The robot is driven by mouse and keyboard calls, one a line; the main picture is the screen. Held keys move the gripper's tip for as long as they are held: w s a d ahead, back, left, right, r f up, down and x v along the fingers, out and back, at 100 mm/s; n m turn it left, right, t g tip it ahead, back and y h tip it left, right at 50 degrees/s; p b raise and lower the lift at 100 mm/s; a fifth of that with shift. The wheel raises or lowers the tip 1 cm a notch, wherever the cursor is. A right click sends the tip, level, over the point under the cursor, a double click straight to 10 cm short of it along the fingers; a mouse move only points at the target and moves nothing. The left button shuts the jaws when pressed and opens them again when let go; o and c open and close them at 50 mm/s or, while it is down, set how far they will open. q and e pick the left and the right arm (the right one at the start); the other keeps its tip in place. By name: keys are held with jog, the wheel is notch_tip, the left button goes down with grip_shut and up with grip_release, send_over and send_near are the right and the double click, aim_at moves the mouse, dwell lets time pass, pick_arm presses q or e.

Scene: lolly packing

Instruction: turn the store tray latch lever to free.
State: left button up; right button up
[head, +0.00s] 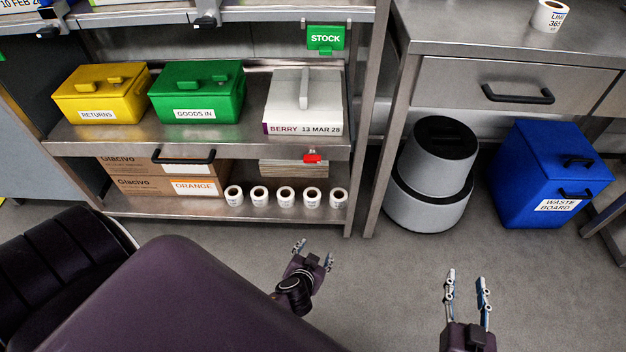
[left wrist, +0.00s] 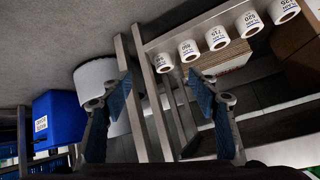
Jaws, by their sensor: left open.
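A small red lever (head: 312,158) sits at the front edge of the middle shelf tray (head: 240,149), toward its right end; its exact setting is too small to tell. A black bar handle (head: 184,157) is on the same edge, to its left. My left gripper (head: 314,252) is open and empty, low in front of the rack, below the lever in the picture. In the left wrist view its fingers (left wrist: 165,98) are spread with nothing between them; I cannot make out the lever there. My right gripper (head: 468,282) is open and empty, further right over the floor.
A yellow box (head: 100,92), a green box (head: 196,90) and a white berry box (head: 303,100) stand on the tray. Several label rolls (head: 286,197) line the bottom shelf (head: 220,207). A grey step stool (head: 432,175) and a blue bin (head: 548,175) stand right.

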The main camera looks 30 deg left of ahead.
pick_arm(q)
jog(key=w+a+r+n+t+y+b, duration=0.2)
jog(key=w+a+r+t+b, duration=0.1)
jog(key=w+r+b, duration=0.3)
jog(key=n+t+y+b, duration=0.3)
jog(key=n+y+b, duration=0.1)
jog(key=b, duration=0.1)
send_near(312, 161)
jog(key=w, duration=0.2)
jog(key=x, duration=0.7)
jog(key=shift+w+a+f, duration=0.1)
jog(key=shift+a, duration=0.55)
pick_arm(e)
jog(key=s+r+t+y, duration=0.1)
jog(key=r+t, duration=0.3)
jog(key=r, duration=0.9)
jog(key=s+r+t+y, duration=0.1)
jog(key=s+r+t, duration=0.3)
jog(key=r, duration=1)
jog(key=shift+s+d+r+t+y, duration=0.2)
jog(key=shift+s+d+t+y, duration=0.1)
jog(key=shift+s+d, duration=0.05)
pick_arm(q)
jog(key=c, duration=1.2)
jog(key=shift+o, duration=0.2)
